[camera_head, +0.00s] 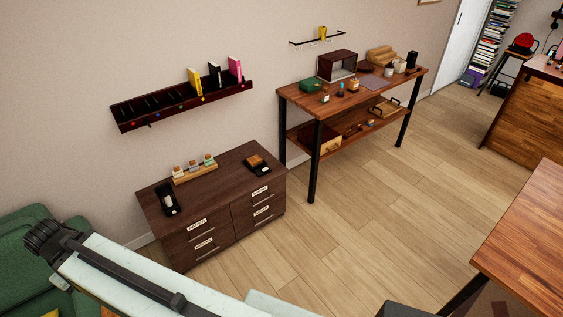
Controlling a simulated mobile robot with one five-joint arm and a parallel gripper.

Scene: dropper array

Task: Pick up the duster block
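No block in view can be named the duster block for certain. A small brown block-like thing (255,159) lies in a black tray (262,172) on the right of the dark dresser's top and may be it. The dresser (226,177) stands against the wall, left of centre. A black holder with a pale thing in it (167,200) lies on the left of the dresser top. Part of my own arm or body crosses the lower left. My gripper cannot be made out, so its hold is not shown.
A wooden rack with small jars (195,174) stands at the dresser's back. A dark wall shelf (180,106) holds several books. A workbench (350,95) with many small things stands right of the dresser. Wooden floor (370,215) is open before them. A table (530,240) fills the lower right.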

